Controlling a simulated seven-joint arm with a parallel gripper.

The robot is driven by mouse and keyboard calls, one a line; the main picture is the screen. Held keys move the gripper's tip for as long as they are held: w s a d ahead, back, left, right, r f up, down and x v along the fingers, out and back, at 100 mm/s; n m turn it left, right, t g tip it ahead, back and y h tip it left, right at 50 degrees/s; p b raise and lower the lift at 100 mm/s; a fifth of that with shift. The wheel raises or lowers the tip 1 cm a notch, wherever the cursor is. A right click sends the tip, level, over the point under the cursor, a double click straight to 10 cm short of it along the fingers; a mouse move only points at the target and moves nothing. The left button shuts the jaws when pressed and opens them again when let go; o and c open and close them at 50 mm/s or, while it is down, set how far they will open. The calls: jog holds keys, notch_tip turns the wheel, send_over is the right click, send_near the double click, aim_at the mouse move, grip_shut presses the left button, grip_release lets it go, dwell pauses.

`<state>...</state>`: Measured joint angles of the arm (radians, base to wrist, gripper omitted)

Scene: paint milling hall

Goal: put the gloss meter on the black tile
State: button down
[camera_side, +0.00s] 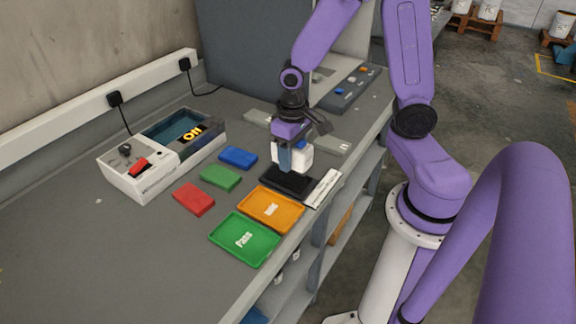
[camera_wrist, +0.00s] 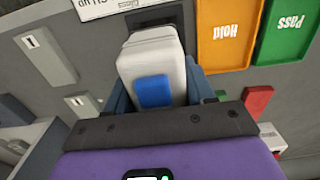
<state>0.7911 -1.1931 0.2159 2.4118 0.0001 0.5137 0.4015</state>
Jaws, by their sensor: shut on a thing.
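The gloss meter (camera_side: 298,159) is a white block with a blue patch, held in my gripper (camera_side: 287,162) over the far part of the black tile (camera_side: 287,183). In the wrist view the gloss meter (camera_wrist: 150,52) sits between the two blue-grey fingers of my gripper (camera_wrist: 158,85). The black tile (camera_wrist: 150,17) shows partly behind the meter, which hides the rest. I cannot tell whether the meter's underside touches the tile.
A white label strip (camera_side: 322,189) lies beside the tile. An orange Hold tray (camera_side: 271,210), green Pass tray (camera_side: 245,239), and red (camera_side: 194,198), green (camera_side: 221,178) and blue (camera_side: 238,157) blocks lie nearby. A white-grey device (camera_side: 140,179) stands by the wall.

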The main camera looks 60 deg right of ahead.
aim_at(288, 177)
jog(key=shift+w+f, duration=0.65)
jog(key=shift+f, duration=1.55)
jog(key=shift+f, duration=0.2)
jog(key=shift+c, duration=2)
grip_release()
jog(key=shift+r, duration=0.1)
